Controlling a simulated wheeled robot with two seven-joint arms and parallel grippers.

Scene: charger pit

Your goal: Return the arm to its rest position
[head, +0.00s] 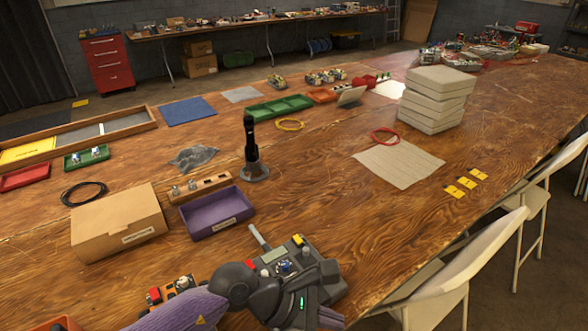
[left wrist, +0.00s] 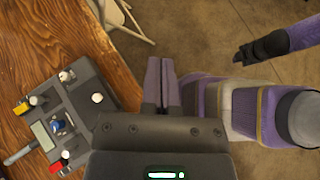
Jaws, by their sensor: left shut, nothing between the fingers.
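My left gripper (head: 331,318) is low in the head view, at the table's near edge, in front of a grey device. In the left wrist view the two purple fingers of my left gripper (left wrist: 161,62) are together with nothing between them, over the floor just past the table edge. The grey device (head: 273,258) has a small screen, knobs and red and yellow parts; my arm hides part of it. It also shows in the left wrist view (left wrist: 75,125), left of and apart from the fingers. My right gripper (left wrist: 246,54) is dark and small at upper right; its jaws are unclear.
A purple tray (head: 215,213), a cardboard box (head: 118,222) and a black upright tool (head: 251,145) on a round base stand beyond the device. White folding chairs (head: 455,265) line the table's right side. Bare wood (head: 370,230) lies right of the device.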

